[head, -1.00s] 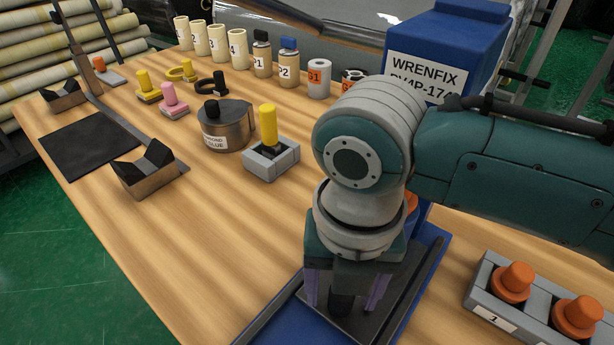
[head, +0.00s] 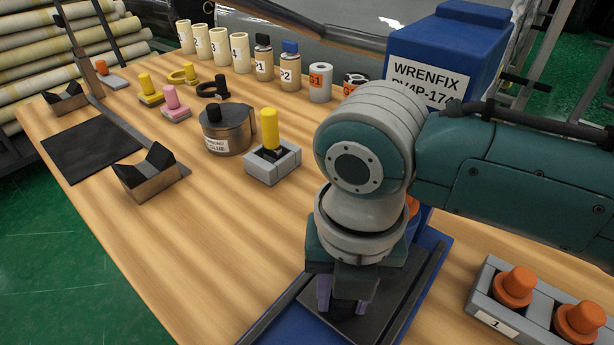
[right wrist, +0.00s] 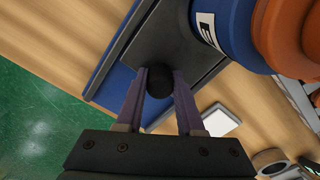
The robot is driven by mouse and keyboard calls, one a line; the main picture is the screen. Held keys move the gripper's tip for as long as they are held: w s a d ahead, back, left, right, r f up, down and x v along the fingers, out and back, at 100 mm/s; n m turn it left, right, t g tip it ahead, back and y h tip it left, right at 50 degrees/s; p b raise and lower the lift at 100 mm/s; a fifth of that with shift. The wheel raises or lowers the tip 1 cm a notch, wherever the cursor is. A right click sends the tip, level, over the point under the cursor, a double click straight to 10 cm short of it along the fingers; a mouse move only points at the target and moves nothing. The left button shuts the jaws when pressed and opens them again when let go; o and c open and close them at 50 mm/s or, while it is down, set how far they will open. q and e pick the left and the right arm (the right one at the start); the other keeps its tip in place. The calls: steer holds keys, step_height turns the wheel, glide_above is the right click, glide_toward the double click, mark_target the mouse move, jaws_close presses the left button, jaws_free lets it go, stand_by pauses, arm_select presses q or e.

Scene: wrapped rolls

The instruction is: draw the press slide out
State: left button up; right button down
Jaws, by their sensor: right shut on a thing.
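The press (head: 440,48) is a blue machine with a white WRENFIX label, standing on a blue base (head: 268,322) at the table's front edge. Its slide (head: 388,296) is a dark grey plate lying on that base, partly hidden by my right arm. The slide also shows in the right wrist view (right wrist: 178,38). A black knob (right wrist: 159,82) stands on the slide. My right gripper (head: 344,302) points down over the slide, with its purple fingers shut on the knob; they show on either side of it in the right wrist view (right wrist: 159,88). My left gripper is out of view.
A grey holder with orange-topped pieces (head: 496,312) stands right of the press base. A grey block with a yellow handle (head: 272,165) and a glue pot (head: 228,128) stand left. The wooden table between them and the press base is clear.

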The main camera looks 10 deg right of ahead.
stand_by(0.4)
stand_by(0.4)
steer(key=s+a, duration=0.1)
steer(key=s+a+p, duration=0.1)
steer(key=a, duration=0.1)
steer(key=s+a+p, duration=0.1)
steer(key=shift+s+a+r, duration=0.25)
steer(key=shift+s+a, duration=0.05)
steer(key=shift+s, duration=0.05)
steer(key=s+a, duration=0.1)
steer(key=a, duration=0.1)
steer(key=s+a+p, duration=0.1)
steer(key=s+a, duration=0.2)
steer(key=a, duration=0.1)
steer(key=shift+s+f, duration=0.2)
steer(key=shift+s, duration=0.05)
